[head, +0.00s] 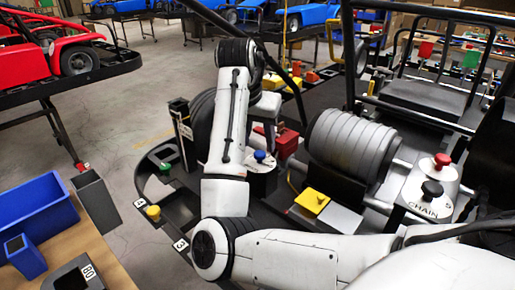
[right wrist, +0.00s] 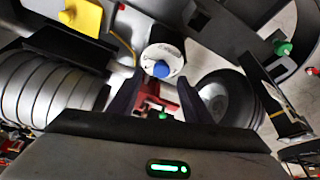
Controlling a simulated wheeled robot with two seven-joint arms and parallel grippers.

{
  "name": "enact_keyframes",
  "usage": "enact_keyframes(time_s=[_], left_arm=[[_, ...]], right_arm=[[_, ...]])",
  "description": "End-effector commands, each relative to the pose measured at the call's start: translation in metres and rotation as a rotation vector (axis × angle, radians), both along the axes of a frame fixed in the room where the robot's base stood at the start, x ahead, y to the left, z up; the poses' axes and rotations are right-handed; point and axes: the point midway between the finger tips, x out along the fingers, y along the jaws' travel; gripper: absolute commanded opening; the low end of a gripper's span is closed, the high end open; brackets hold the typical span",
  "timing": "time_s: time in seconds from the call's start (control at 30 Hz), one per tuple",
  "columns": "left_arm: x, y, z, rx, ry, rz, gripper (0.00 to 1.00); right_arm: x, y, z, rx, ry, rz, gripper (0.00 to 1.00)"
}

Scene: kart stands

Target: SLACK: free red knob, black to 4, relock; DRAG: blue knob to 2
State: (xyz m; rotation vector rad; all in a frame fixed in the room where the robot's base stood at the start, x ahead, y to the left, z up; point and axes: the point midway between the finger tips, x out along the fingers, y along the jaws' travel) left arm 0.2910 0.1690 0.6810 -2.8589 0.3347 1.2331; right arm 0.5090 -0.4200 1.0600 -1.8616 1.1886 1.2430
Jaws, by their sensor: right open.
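A white housing marked CHAIN (head: 430,205) carries a red knob (head: 442,159) on top and a black knob (head: 432,189) in front of it, at the right of the head view. A blue knob (head: 259,156) sits on a white round mount left of the grey ribbed cylinder. My right arm reaches over from below, its wrist bent near that mount. In the right wrist view my right gripper (right wrist: 158,78) is open and empty, and the blue knob (right wrist: 161,70) shows between its fingers, apparently apart from them. My left gripper is not in view.
A grey ribbed cylinder (head: 348,142) and a yellow block (head: 312,200) lie between the two knob mounts. A green knob (head: 164,167) and a yellow knob (head: 152,212) stand at the left rim, near labels 4 and 3. Blue bins (head: 38,205) sit on a bench at the left.

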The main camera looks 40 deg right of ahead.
Motion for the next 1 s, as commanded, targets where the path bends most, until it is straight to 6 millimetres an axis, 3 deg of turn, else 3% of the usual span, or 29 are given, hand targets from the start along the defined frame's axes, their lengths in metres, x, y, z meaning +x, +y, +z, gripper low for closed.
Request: enact_keyframes(time_s=[0.1, 0.3, 0.63, 0.87, 1.0], left_arm=[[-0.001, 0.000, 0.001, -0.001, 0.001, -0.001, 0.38], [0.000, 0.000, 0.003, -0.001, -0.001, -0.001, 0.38], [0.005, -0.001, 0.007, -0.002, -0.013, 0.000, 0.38], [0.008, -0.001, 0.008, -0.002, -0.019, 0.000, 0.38], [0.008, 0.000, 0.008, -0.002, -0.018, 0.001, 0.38]], right_arm=[[0.003, -0.006, -0.019, 0.002, 0.002, 0.001, 0.45], [0.007, -0.013, -0.036, 0.001, 0.001, 0.001, 0.45], [0.007, -0.015, -0.040, 0.001, 0.000, 0.000, 0.45], [0.007, -0.015, -0.040, 0.000, -0.001, 0.000, 0.06], [0.007, -0.015, -0.039, 0.000, -0.001, 0.003, 0.04]])
